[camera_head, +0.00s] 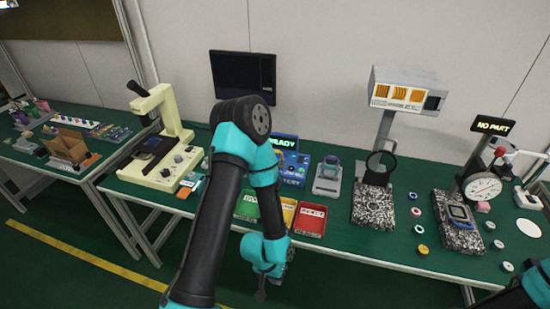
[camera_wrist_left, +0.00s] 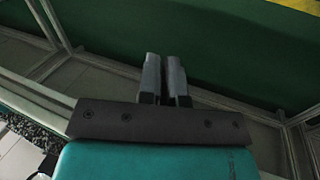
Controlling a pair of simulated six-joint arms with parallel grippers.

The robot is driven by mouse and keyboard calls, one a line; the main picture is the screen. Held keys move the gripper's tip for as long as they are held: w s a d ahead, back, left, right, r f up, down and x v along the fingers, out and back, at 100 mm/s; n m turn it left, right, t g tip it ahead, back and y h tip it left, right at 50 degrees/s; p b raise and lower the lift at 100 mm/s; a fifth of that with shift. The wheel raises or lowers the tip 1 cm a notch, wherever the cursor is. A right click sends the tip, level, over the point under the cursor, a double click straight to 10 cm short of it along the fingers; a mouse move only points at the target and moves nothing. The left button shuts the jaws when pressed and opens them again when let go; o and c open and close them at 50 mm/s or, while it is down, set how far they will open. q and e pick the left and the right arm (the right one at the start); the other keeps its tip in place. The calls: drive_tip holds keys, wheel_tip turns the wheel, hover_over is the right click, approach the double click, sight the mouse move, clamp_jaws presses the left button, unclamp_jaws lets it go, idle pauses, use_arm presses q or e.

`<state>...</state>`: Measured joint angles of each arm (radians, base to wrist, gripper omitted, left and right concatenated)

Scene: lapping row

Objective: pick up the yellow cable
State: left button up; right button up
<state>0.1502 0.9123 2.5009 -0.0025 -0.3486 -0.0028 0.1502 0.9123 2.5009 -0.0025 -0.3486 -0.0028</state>
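I cannot make out a yellow cable in either view. My left gripper (camera_head: 262,290) hangs low in front of the table's front edge in the head view, below the coloured bins. In the left wrist view its two grey fingers (camera_wrist_left: 165,80) are together with nothing visible between them. Beyond them are the green floor and table legs. Part of my right arm shows at the bottom right corner of the head view, but its gripper is out of frame.
On the green table (camera_head: 340,246) stand a cream microscope (camera_head: 160,130), a red bin (camera_head: 311,219), a ring-shaped magnifier (camera_head: 381,165), a dial gauge (camera_head: 483,187) and several small round parts. A second table (camera_head: 60,166) is at left. A yellow stripe (camera_head: 90,257) marks the floor.

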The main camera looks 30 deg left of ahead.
use_arm(q)
drive_tip(key=o, duration=0.8)
drive_tip(key=shift+c, duration=0.2)
